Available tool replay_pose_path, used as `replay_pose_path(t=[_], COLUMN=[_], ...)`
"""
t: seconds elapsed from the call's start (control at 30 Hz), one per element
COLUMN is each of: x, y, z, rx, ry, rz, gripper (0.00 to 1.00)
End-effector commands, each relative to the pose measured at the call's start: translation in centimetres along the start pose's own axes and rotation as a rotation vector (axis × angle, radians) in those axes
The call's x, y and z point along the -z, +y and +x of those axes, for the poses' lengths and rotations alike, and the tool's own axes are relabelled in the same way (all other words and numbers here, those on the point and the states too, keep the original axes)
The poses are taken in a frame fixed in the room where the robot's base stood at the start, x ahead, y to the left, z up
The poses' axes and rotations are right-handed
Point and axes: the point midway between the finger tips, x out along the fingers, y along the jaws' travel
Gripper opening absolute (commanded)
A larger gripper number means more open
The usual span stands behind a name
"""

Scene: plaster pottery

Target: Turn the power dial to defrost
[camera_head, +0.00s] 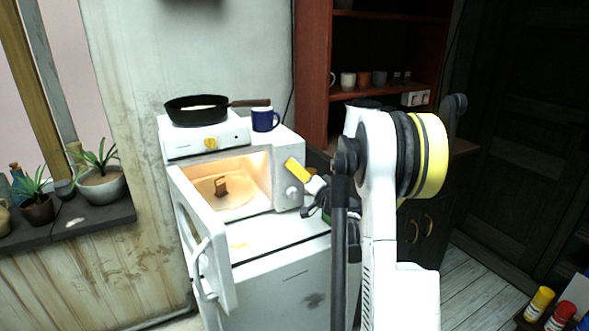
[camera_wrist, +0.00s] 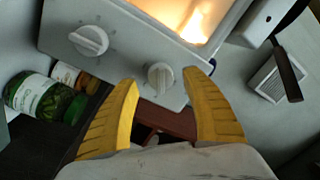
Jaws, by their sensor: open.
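The white microwave (camera_head: 278,147) stands with its door (camera_head: 207,250) swung open and its inside lit. Its control panel (camera_wrist: 122,57) carries two round white dials in the wrist view. One dial (camera_wrist: 159,77) lies between and just beyond my fingertips, apart from them as far as I can see. The other dial (camera_wrist: 89,40) is up and to the left. The marks around them are too small to read, so I cannot tell which is power. One dial (camera_head: 293,193) shows in the head view. My gripper (camera_wrist: 160,79) is open and empty; its yellow finger (camera_head: 297,169) shows before the panel.
A hot plate (camera_head: 190,143) with a black pan (camera_head: 190,113) and a blue mug (camera_head: 265,120) stand on the microwave. A green-filled jar (camera_wrist: 45,97) is near the panel. A brown object (camera_head: 221,187) sits inside. The open door fills the left front.

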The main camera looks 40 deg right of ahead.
Motion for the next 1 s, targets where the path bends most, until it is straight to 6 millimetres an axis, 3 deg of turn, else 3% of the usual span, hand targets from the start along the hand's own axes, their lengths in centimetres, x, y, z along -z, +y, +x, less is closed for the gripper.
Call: replay_pose_path(t=[0.2,0.43,0.6,1.0], x=[0.0,0.0,-0.1,-0.1], y=[0.0,0.0,0.0,-0.1], z=[-5.1,-9.0,-10.0,-10.1], rx=[-0.001,0.0,0.0,0.001], ry=[0.001,-0.001,-0.001,-0.001], rz=[-0.001,-0.001,-0.001,-0.001], gripper=[0.56,0.56,0.56,0.56])
